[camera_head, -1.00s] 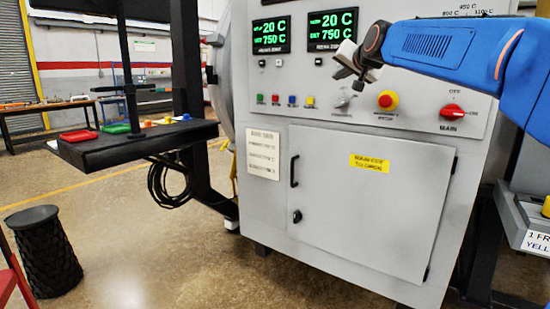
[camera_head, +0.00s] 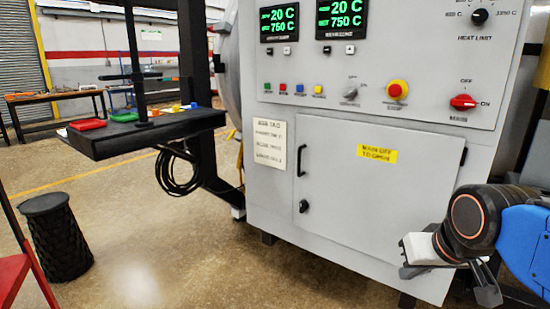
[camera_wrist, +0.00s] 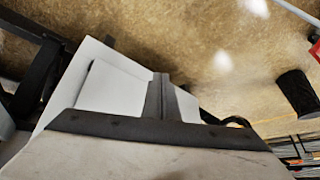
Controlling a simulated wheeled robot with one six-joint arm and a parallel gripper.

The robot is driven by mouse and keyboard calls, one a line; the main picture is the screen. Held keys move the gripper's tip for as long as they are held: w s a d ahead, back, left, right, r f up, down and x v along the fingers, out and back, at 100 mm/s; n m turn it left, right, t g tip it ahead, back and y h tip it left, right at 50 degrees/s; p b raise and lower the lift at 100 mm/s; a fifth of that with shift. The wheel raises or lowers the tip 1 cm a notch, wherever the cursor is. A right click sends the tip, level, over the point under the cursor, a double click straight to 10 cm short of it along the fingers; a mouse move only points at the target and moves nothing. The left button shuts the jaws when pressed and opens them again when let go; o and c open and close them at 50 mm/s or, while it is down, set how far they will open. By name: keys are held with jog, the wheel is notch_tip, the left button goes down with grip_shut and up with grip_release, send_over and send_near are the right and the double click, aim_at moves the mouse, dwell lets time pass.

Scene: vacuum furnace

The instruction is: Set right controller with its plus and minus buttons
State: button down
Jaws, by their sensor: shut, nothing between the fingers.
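The right controller (camera_head: 341,19) is a black display with green digits at the top of the grey furnace cabinet. It reads 20 C above 750 C. Two small buttons, one dark (camera_head: 326,50) and one light (camera_head: 350,49), sit just below it; their plus and minus marks are too small to read. My gripper (camera_head: 488,290) is low at the right, in front of the cabinet's lower right corner, far below the controller. Its fingers are shut and empty; they also show together in the wrist view (camera_wrist: 158,90).
The left controller (camera_head: 279,23) reads the same, with its own two buttons. Below are small coloured buttons, a grey selector (camera_head: 350,93), a red emergency stop (camera_head: 397,90) and a red main switch (camera_head: 463,102). A dark table (camera_head: 140,140) and black stool (camera_head: 57,238) stand left.

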jog(key=s+f+g, duration=0.1)
jog(key=s+f, duration=0.5)
jog(key=shift+s+d+f+n, duration=0.25)
jog(key=shift+s+d+n, duration=0.05)
jog(key=shift+d, duration=0.1)
